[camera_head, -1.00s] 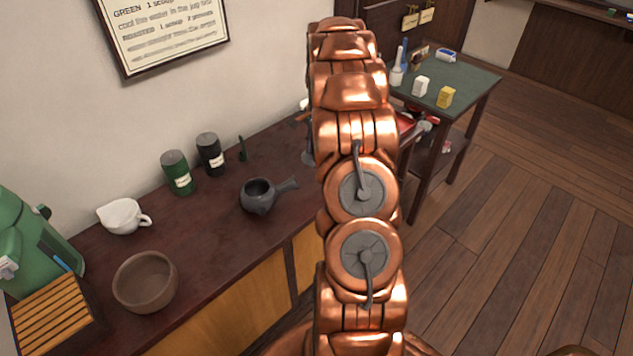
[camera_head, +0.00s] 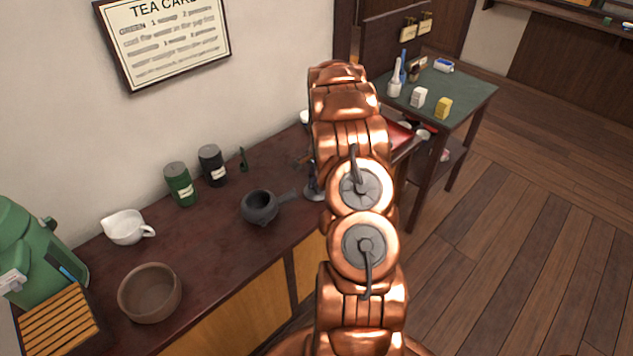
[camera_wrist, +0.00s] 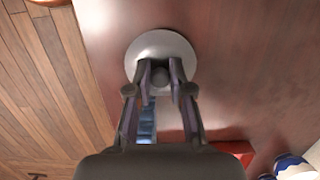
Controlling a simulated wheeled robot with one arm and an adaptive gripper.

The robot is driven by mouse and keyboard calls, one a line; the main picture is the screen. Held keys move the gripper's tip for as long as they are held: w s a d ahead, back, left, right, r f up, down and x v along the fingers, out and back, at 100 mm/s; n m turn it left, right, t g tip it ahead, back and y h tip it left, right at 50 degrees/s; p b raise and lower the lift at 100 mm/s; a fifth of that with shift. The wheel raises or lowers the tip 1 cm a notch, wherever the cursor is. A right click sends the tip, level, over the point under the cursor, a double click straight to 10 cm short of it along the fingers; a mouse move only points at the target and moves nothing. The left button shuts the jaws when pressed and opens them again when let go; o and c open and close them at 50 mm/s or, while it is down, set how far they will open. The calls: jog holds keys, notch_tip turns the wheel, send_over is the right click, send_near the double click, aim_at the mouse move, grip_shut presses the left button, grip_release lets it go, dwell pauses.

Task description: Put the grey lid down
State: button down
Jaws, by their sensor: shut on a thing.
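The grey lid (camera_wrist: 161,43) is a round pale disc with a knob in the wrist view. My gripper (camera_wrist: 162,76) is shut on its knob. The lid is over the dark red counter top; I cannot tell whether it touches it. In the head view the lid (camera_head: 314,193) shows as a small grey disc at the left edge of my copper arm, which hides most of my gripper. The dark grey side-handled pot (camera_head: 259,208) stands on the counter left of the lid, its top open.
Green (camera_head: 180,185) and black (camera_head: 212,166) canisters stand behind the pot. A white pitcher (camera_head: 125,228) and brown bowl (camera_head: 150,293) are further left. The wrist view shows a red item (camera_wrist: 236,149) and blue-and-white ware (camera_wrist: 294,169) at lower right. Counter around the lid's right is bare.

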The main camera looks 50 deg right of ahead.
jog(key=shift+f, duration=0.1)
jog(key=c, duration=1)
grip_release()
jog(key=shift+c, duration=0.2)
notch_tip(320, 180, up, 12)
jog(key=d+b, duration=0.1)
jog(key=b, duration=0.2)
jog(key=shift+d, duration=0.3)
